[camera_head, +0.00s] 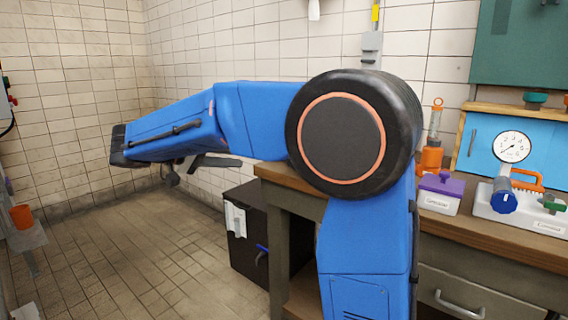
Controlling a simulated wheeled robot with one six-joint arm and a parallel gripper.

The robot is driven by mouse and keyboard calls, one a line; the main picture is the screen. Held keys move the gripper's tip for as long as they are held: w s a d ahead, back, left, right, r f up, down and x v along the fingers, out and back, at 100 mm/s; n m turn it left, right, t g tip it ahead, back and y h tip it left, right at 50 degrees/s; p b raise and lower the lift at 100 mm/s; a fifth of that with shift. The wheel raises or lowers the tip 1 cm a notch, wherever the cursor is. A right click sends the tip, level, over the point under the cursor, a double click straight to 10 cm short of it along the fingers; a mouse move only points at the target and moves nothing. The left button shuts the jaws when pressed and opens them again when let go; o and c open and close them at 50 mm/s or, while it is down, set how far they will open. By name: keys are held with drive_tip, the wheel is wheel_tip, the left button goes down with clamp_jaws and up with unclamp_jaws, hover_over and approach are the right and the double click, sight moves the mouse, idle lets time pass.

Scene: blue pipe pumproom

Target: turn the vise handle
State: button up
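I cannot make out a vise or its handle in the head view. My own blue arm crosses the middle of the picture and hides part of the workbench (480,235). The arm reaches left from its large round joint. Dark grey parts that look like my gripper (190,168) show below the forearm, over the floor. They are partly hidden by the forearm and small, so I cannot see whether the fingers are open or shut. Nothing is visibly held there.
On the bench stand a purple-lidded container (440,192), an orange-based bottle (432,150), a pressure gauge (511,147) and a blue knob (503,202). A black box (245,238) with a blue lever (262,252) stands left of the bench. An orange cup (21,216) is far left. Tiled floor (130,255) is clear.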

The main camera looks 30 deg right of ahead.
drive_tip(key=s+x, duration=0.1)
drive_tip(key=x, duration=1.6)
drive_tip(key=shift+w, duration=0.4)
clamp_jaws()
